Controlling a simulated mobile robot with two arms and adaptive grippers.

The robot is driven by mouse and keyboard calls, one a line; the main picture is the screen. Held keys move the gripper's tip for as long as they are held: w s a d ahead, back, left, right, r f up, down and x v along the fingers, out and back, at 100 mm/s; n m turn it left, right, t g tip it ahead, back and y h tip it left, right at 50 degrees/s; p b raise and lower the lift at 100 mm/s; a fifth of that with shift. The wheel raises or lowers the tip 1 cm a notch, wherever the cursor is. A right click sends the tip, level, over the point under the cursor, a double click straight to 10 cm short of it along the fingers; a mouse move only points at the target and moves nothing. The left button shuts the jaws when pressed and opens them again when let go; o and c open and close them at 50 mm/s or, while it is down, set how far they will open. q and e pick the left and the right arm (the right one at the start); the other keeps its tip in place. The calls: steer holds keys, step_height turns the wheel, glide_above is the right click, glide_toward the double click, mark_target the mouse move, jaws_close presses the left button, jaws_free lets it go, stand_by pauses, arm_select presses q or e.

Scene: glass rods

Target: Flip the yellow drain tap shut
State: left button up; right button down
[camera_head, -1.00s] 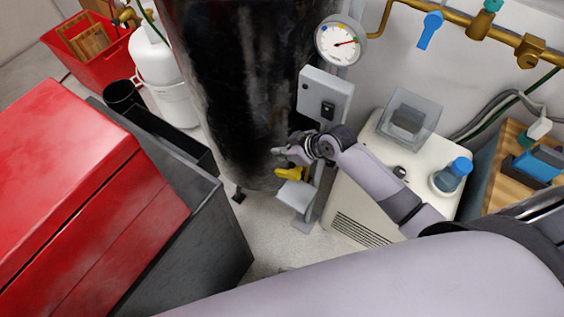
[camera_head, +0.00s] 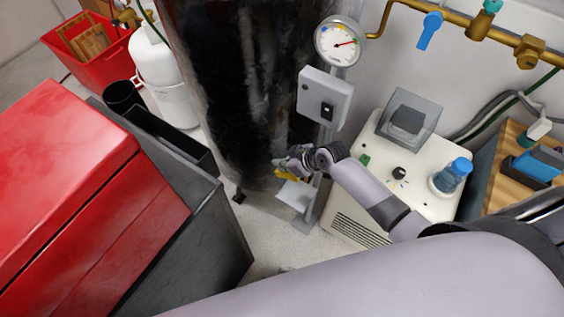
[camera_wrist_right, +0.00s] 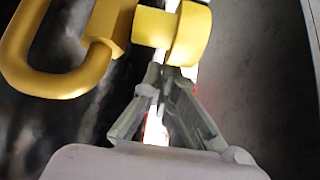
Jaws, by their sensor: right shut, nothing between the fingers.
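The yellow drain tap (camera_head: 288,174) sits low on the front of the black tank (camera_head: 245,80), mostly hidden behind my right gripper (camera_head: 280,162). In the right wrist view the tap (camera_wrist_right: 182,35) fills the upper left, with a round yellow body and a curved yellow handle (camera_wrist_right: 45,80) to its left. The fingertips of my right gripper (camera_wrist_right: 163,75) are together just below the yellow body. Nothing shows between them. I cannot tell if they touch the tap. My left gripper is not in view.
A grey switch box (camera_head: 325,97) is above the gripper, and a round gauge (camera_head: 340,42) is higher. A white machine (camera_head: 375,215) stands to the right. A red-lidded dark cabinet (camera_head: 75,190) stands at the left. A grey bracket (camera_head: 296,196) is below the tap.

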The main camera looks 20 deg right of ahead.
steer(key=shift+w+g+p, duration=0.1)
steer(key=shift+g+p, duration=0.2)
steer(key=shift+p, duration=0.15)
